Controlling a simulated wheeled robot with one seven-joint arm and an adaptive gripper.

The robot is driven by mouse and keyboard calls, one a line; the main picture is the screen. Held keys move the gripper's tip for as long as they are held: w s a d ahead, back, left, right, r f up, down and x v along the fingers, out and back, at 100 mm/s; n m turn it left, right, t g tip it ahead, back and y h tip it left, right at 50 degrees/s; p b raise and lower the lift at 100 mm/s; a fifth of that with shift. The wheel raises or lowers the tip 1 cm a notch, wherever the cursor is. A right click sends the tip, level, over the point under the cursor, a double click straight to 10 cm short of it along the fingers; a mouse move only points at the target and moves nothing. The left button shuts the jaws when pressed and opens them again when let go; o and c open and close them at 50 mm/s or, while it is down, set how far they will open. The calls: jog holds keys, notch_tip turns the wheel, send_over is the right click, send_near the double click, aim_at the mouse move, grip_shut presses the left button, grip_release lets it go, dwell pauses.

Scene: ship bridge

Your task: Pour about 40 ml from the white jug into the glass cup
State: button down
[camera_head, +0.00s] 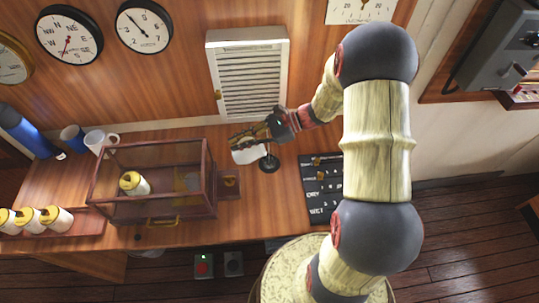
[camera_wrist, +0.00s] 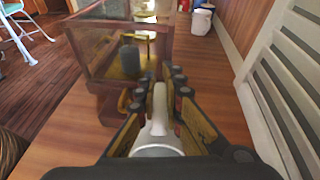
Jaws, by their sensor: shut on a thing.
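My gripper (camera_head: 257,138) is shut on the white jug (camera_head: 247,156), above the wooden counter to the right of the glass case. In the wrist view my gripper (camera_wrist: 160,85) has its fingers on both sides of a narrow white part of the jug (camera_wrist: 158,148). The jug's mouth and contents are hidden, and I cannot tell how far it is tilted. I cannot make out the glass cup for certain. A grey, partly see-through shape (camera_head: 189,182) shows through the right part of the case, but the panes blur what it is.
The framed glass case (camera_head: 110,203) stands left of my gripper with a yellow-lidded canister (camera_head: 134,185) inside. A black board (camera_head: 322,190) lies right. Mugs (camera_head: 100,141) and a blue flask (camera_head: 27,130) stand far left.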

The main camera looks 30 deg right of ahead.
jog(key=shift+a+f+g+h, duration=0.2)
jog(key=shift+a+g+h, duration=0.1)
jog(key=shift+a+h, duration=0.35)
jog(key=shift+w+a+r+h+p, duration=0.1)
jog(key=shift+a+h+p, duration=0.2)
jog(key=shift+h+p, duration=0.35)
jog(key=shift+w+a+h, duration=0.1)
jog(key=shift+h, duration=0.2)
jog(key=shift+f, duration=0.3)
jog(key=g+h+p, duration=0.1)
jog(key=h+p, duration=0.1)
jog(key=p, duration=0.1)
jog(key=shift+a+f, duration=0.15)
jog(key=shift+a+f+h+p, duration=0.1)
jog(key=shift+f+h+p, duration=0.3)
jog(key=shift+f, duration=0.3)
jog(key=shift+a+f+p, duration=0.1)
jog(key=shift+p, duration=0.2)
